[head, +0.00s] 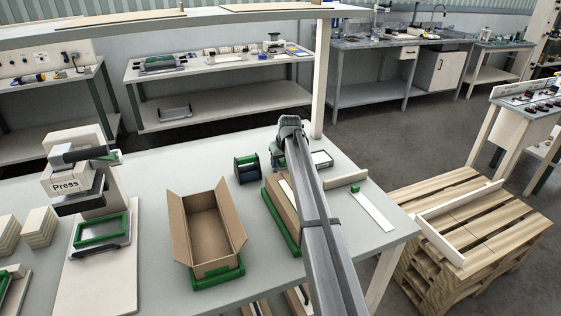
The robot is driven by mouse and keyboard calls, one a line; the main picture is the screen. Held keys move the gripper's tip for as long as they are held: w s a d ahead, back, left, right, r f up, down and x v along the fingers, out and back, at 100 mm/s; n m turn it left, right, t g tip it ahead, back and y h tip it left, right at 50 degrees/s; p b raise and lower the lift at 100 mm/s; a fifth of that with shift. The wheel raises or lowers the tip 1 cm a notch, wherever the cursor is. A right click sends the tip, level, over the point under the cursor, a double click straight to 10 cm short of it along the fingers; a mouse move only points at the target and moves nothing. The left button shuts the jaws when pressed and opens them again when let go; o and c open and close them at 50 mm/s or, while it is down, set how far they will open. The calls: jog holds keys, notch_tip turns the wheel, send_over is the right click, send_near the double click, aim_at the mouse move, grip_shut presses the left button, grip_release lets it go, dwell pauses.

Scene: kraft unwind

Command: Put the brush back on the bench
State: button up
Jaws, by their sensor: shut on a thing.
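The bench (150,172) is a long table with a pale grey-green top, running across the middle of the head view. My gripper (290,129) is at the far end of my grey arm, over the back right part of the bench. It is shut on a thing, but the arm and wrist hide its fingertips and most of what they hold. I cannot make out the brush anywhere in this view. I cannot tell whether the held thing touches the bench.
An open cardboard box (205,232), a dark green-ended roll holder (247,168) and a press (82,180) stand on the bench. Another carton (281,207) sits partly behind my arm. A white strip (374,208) lies to the right. A wooden pallet (490,225) stands beyond the bench's right end.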

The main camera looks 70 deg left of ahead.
jog(key=shift+f, duration=0.1)
jog(key=o, duration=0.9)
jog(key=shift+o, duration=0.2)
jog(key=v, duration=1.2)
